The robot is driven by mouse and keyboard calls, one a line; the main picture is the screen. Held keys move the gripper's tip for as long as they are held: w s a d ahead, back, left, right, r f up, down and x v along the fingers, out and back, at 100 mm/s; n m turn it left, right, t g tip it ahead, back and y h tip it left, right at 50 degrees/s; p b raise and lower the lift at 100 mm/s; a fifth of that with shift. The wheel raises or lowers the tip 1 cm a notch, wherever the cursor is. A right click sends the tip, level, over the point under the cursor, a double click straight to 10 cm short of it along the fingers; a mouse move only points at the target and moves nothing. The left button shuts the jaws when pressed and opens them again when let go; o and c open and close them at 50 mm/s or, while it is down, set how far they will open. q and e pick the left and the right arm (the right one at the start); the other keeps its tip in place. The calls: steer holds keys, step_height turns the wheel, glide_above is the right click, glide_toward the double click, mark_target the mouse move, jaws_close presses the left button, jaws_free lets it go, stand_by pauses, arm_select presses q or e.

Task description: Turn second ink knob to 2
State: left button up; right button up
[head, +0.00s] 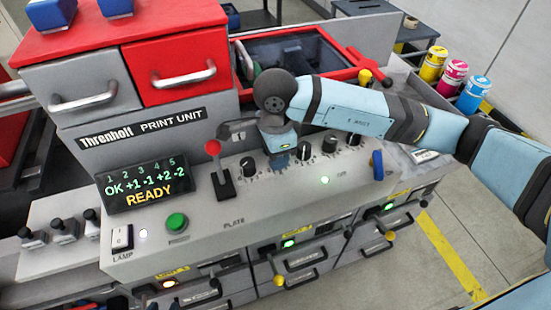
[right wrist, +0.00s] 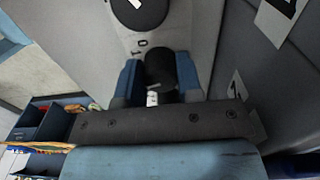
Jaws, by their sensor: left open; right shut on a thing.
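The row of ink knobs runs along the sloped grey panel (head: 235,215) in the head view. The first black knob (head: 248,165) stands left of my right gripper (head: 280,158), and the third knob (head: 303,151) stands right of it. My right gripper covers the second knob in the head view. In the right wrist view its blue fingers close on a black knob (right wrist: 160,70) with a white mark; the small markings around it are too small to read surely. The display (head: 143,186) reads OK, +1, -1, +2, -2 under 1 to 5, and READY. I see no left gripper.
A red-knobbed lever (head: 218,170) and a green button (head: 177,222) are left of the knobs. A blue-handled control (head: 376,163) is at the right. Drawers with handles lie below, and ink cans (head: 453,77) stand behind.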

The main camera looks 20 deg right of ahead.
steer(key=shift+m+b, duration=0.8)
steer(key=shift+m, duration=0.3)
steer(key=o, duration=0.9)
steer(key=shift+r, duration=0.15)
step_height(320, 180, up, 7)
steer(key=shift+r+b, duration=0.2)
steer(key=shift+b, duration=0.35)
steer(key=shift+s+f, duration=0.1)
